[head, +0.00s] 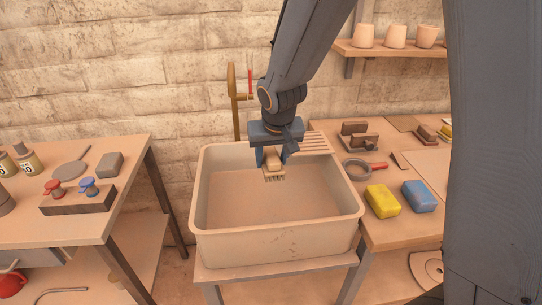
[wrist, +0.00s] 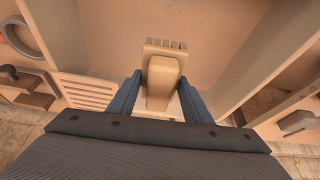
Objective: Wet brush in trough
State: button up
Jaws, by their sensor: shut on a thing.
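The trough (head: 275,248) is a large pale basin on a low stand between two wooden tables. Its inside looks brownish, and I cannot tell how much water it holds. My gripper (head: 271,160) is over the back middle of the trough, pointing down. It is shut on a small tan brush (head: 274,175), whose short bristles point down. In the wrist view the brush (wrist: 163,82) sits between the two blue fingers, with its bristle end at the top of the picture. The bristles look above the trough floor; whether they touch liquid I cannot tell.
A slatted rack (head: 303,143) lies at the trough's back right. The right table holds a yellow sponge (head: 382,201), a blue sponge (head: 419,196) and a red-handled ring tool (head: 360,169). A brass pipe (head: 234,105) stands behind the trough. The left table holds a valve block (head: 78,200).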

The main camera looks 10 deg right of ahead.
aim_at(270, 150)
notch_tip(270, 150, down, 8)
jog(key=b, duration=0.7)
jog(key=shift+r, duration=0.15)
dwell(0.4)
jog(key=shift+r+p, duration=4.7)
jog(key=shift+r, duration=0.4)
notch_tip(270, 150, up, 4)
jog(key=p, duration=0.3)
jog(key=shift+r+p, duration=0.1)
jog(key=shift+p, duration=0.2)
jog(key=shift+s, duration=0.1)
